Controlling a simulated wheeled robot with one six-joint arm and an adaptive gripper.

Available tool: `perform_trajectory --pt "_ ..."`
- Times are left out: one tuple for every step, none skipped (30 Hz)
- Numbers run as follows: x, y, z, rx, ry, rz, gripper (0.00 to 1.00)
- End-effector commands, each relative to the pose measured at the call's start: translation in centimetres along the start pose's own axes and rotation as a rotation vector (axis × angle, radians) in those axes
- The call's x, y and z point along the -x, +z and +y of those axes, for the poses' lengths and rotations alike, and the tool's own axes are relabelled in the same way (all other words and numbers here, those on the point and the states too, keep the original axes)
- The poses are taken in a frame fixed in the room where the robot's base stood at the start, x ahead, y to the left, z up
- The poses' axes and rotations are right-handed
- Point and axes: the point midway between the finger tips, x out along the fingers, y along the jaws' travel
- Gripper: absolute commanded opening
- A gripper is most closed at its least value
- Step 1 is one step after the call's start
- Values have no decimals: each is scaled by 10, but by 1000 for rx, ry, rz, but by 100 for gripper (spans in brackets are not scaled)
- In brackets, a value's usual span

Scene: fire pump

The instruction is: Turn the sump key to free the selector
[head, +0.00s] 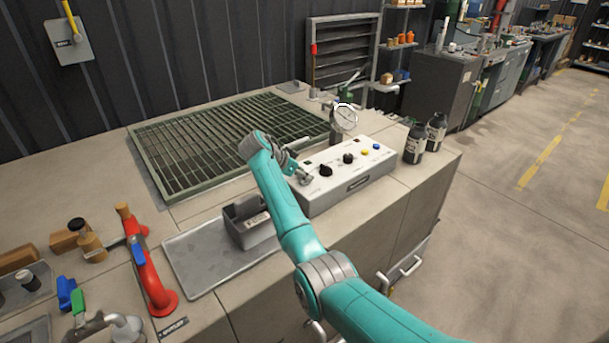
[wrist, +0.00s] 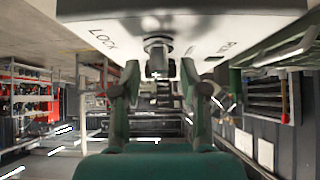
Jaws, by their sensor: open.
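The sump key (wrist: 157,62) stands out from that face as a dark stem with a round collar. My gripper (wrist: 160,76) is open, one finger on each side of the key, with gaps showing. In the head view my gripper (head: 298,176) is at the box's left end, and the key is not clearly visible there.
A gauge (head: 345,118) stands behind the box, and dark bottles (head: 415,143) stand at its right. A green grating (head: 185,150) lies behind my arm.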

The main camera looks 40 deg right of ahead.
Motion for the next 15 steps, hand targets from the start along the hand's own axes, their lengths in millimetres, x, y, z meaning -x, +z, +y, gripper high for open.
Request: perform_trajectory --pt "-5 0 0 0 1 0 44" --pt "-7 0 0 0 1 0 44" --pt "-9 0 0 0 0 0 44" --pt "-10 0 0 0 0 0 44" --pt "-11 0 0 0 0 0 44" --pt "-12 0 0 0 0 0 44" --pt "-12 0 0 0 0 0 44" --pt "-12 0 0 0 0 0 44" --pt "-12 0 0 0 0 0 44" --pt "-12 0 0 0 0 0 44" --pt "-12 0 0 0 0 0 44" --pt "-12 0 0 0 0 0 44" --pt "-12 0 0 0 0 0 44" --pt "-12 0 0 0 0 0 41" --pt "-12 0 0 0 0 0 31"
